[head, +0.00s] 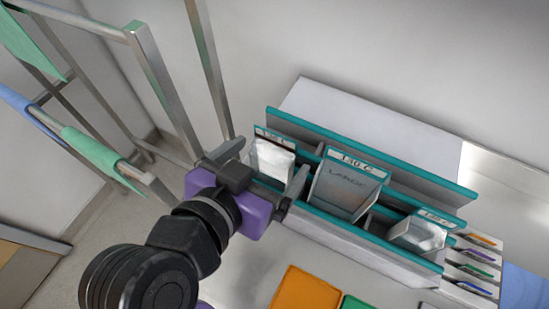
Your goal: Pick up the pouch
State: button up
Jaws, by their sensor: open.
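Three clear-and-white pouches with teal-edged label strips stand in a white holder (345,244) with teal rails. The left pouch (273,163) is upright, the larger middle pouch (345,188) leans, and the right pouch (420,233) sits lower. The task does not say which one is meant. My gripper (271,157) is open, with its fingers to either side of the left pouch in the picture. I cannot tell whether they touch it. The purple gripper body hides what lies just below that pouch.
A metal rack (160,85) with green and blue cloths stands at the left, close to my arm. Orange (305,290) and green (358,303) flat items lie in front of the holder. A small white organizer (484,284) with coloured items is at the right.

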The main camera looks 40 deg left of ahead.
aim_at(275, 150)
jog(key=p+x, duration=0.1)
jog(key=x, duration=0.4)
jog(key=shift+w+a+f, duration=0.15)
jog(key=shift+w+a, duration=0.05)
jog(key=shift+w, duration=0.15)
jog(key=shift+c, duration=0.5)
jog(key=c, duration=1.3)
